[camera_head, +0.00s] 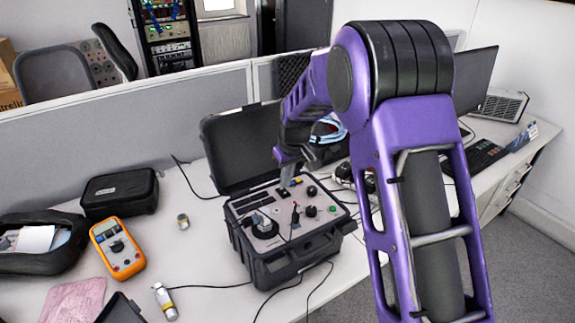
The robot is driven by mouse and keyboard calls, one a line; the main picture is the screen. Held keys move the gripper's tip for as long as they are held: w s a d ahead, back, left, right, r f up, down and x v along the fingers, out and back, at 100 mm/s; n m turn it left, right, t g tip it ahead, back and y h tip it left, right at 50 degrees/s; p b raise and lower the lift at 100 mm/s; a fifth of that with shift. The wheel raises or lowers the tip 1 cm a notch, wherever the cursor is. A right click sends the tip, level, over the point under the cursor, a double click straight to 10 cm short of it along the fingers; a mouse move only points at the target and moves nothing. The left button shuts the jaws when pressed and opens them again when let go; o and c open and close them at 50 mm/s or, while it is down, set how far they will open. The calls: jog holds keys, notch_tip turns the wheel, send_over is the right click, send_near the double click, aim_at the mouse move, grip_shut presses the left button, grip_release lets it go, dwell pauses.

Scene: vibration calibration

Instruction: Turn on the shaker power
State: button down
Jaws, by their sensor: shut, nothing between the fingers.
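The shaker (287,232) is a black open case on the white desk, with a grey panel of knobs, switches, connectors and small displays. Its black lid (241,150) stands open behind the panel. My gripper (288,180) points down at the back edge of the panel, near its upper middle. It is shut with nothing held. I cannot tell whether the fingertips touch the panel. My purple arm hides part of the desk to the right.
An orange multimeter (117,247), a black case (120,193), a pink cloth (75,300) and a small cylinder (165,301) lie left of the shaker. Cables run across the desk front. A grey partition (150,125) stands behind.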

aim_at(283, 191)
jog(key=shift+s+f, duration=0.1)
jog(key=shift+f, duration=0.9)
jog(key=shift+s+d+f+b, duration=0.1)
jog(key=shift+d+f+b, duration=0.05)
jog(key=shift+f+b, duration=0.25)
jog(key=shift+r, duration=0.1)
jog(key=shift+w+a+r+p, duration=0.35)
jog(key=shift+w+a+p, duration=0.1)
jog(key=shift+w, duration=0.15)
